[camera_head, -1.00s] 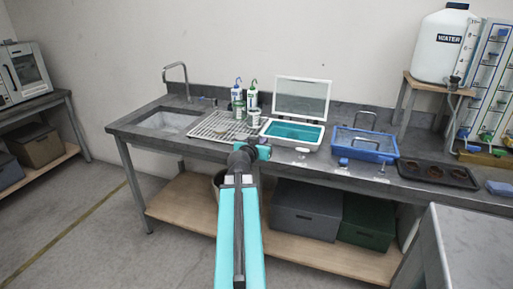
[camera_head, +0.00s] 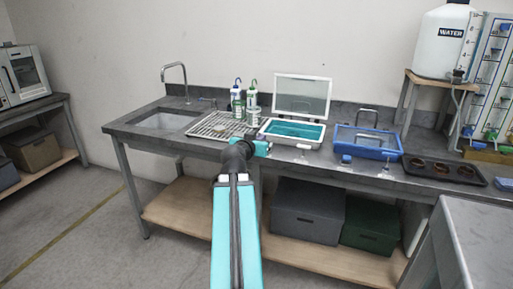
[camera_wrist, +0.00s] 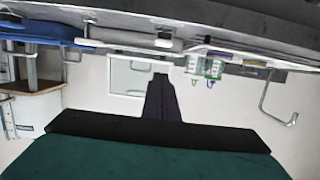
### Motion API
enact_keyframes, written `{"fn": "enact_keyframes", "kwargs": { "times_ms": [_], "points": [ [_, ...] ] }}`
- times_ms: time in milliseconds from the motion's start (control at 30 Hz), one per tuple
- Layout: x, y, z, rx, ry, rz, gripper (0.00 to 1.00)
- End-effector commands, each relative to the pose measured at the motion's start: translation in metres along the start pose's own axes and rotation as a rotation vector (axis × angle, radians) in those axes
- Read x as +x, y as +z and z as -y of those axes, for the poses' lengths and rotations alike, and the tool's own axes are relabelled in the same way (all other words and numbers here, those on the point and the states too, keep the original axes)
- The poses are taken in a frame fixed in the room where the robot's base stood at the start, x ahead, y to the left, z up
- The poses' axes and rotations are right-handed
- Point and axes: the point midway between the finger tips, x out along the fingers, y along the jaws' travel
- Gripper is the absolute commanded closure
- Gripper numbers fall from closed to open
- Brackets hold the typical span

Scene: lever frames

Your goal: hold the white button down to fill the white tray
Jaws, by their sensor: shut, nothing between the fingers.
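The white tray (camera_head: 315,146) stands on the long grey counter with its lid raised and teal inside. The white button (camera_head: 304,147) is at the counter's front edge, just before the tray. My gripper (camera_head: 265,147) is shut and empty, in front of the counter and left of the button, apart from it in the picture.
A blue tray (camera_head: 390,154) with a blue button (camera_head: 346,158) stands to the right, then a dark tray (camera_head: 480,180). A drying rack (camera_head: 210,129), bottles (camera_head: 252,96) and a sink (camera_head: 165,122) are left. A separate grey worktop (camera_head: 485,230) stands at front right.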

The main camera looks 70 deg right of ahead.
Motion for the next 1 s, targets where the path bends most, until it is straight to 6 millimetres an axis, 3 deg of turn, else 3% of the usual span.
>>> {"fn": "enact_keyframes", "kwargs": {
  "times_ms": [700, 1000],
  "points": [
    [-0.015, 0.005, 0.002, -0.002, -0.011, 0.003, 1.00],
    [-0.034, 0.004, 0.003, -0.002, -0.012, 0.003, 1.00]
  ]
}}
